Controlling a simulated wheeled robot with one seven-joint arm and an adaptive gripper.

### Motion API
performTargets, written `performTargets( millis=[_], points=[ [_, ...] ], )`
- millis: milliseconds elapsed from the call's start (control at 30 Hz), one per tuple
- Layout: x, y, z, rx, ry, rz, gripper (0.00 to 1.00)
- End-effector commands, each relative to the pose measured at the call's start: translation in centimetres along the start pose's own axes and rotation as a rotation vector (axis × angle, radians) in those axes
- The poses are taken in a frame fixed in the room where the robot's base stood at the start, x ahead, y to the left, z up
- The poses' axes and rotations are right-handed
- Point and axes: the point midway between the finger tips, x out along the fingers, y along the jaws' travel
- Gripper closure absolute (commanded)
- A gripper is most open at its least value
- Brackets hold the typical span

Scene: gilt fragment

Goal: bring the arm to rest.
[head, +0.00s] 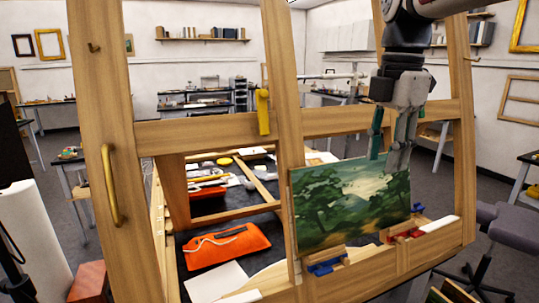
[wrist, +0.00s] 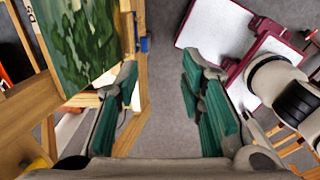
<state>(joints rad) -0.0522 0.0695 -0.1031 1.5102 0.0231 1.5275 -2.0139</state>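My gripper (head: 386,160) is open, with its fingers hanging downward at the upper right edge of a green landscape painting (head: 345,203). In the wrist view my gripper (wrist: 163,78) has its green-padded fingers wide apart, with only grey floor between them. The painting (wrist: 85,45) lies to the left of the left finger there. I cannot tell whether the finger touches it. The painting leans upright on the ledge of a wooden easel frame (head: 287,125).
A blue clamp (head: 325,264) and a red clamp (head: 404,235) sit on the easel ledge below the painting. Behind the frame, a dark table holds an orange pouch (head: 226,247) and a white sheet (head: 216,282). A grey stool (head: 505,225) stands at the right.

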Motion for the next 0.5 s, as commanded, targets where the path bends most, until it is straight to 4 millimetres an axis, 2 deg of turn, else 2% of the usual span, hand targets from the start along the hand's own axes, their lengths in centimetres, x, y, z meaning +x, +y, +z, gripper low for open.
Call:
performTargets(
  millis=[267, 500],
  points=[
    [0.1, -1.0, -0.5, 0.106, -0.006, 0.024, 0.64],
    [0.4, -2.5, -1.1, 0.273, -0.011, 0.064, 0.64]
  ],
)
